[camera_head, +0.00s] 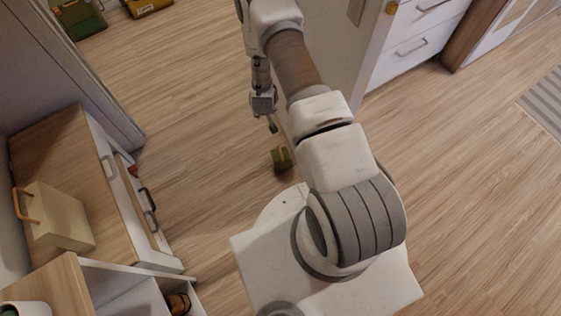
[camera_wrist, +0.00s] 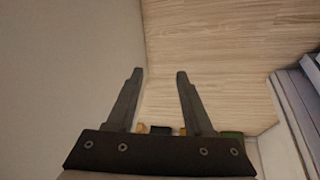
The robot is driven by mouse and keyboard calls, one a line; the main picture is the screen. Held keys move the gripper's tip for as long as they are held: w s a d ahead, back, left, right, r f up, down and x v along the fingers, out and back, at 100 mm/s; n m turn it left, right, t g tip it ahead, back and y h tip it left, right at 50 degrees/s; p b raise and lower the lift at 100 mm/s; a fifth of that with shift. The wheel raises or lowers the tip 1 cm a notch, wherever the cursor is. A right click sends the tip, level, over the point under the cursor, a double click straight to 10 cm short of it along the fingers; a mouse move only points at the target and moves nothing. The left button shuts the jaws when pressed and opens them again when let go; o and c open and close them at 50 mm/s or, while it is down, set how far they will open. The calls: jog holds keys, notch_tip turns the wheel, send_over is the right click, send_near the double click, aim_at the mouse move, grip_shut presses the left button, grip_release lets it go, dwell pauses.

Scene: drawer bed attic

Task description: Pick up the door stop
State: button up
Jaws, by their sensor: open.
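A small green block with a yellow-orange part (camera_head: 281,158) lies on the wood floor just in front of my base. It is the only small loose thing on the floor near my gripper, but I cannot tell for sure that it is the door stop. My gripper (camera_head: 271,126) hangs above the floor, a little up and left of the block in the head view. In the wrist view my gripper (camera_wrist: 158,73) has its two fingers apart with nothing between the tips. Small yellow, black and green patches show behind the gripper's base there, mostly hidden.
A low wooden cabinet (camera_head: 62,140) with a tan box (camera_head: 60,215) on it stands at left, its drawer partly open. White drawers (camera_head: 415,45) and a pale panel stand at upper right. Floor between is clear.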

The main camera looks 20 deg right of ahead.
jog(key=h+b, duration=0.1)
jog(key=b, duration=0.1)
send_near(280, 151)
jog(key=f+b, duration=0.1)
jog(key=b, duration=0.2)
jog(key=w+d+f+b, duration=0.1)
jog(key=b, duration=0.2)
jog(key=shift+w+d+f+g, duration=0.15)
jog(key=shift+w+f+g, duration=0.1)
jog(key=shift+g, duration=0.05)
jog(key=b+x, duration=0.1)
jog(key=x, duration=0.1)
jog(key=b+x, duration=0.1)
jog(key=x, duration=0.1)
jog(key=shift+s+a+f+b, duration=0.2)
jog(key=shift+a+b, duration=0.1)
jog(key=shift+w+d+f, duration=0.15)
jog(key=shift+w+f, duration=0.1)
jog(key=shift+f, duration=0.15)
jog(key=shift+c, duration=0.2)
grip_shut()
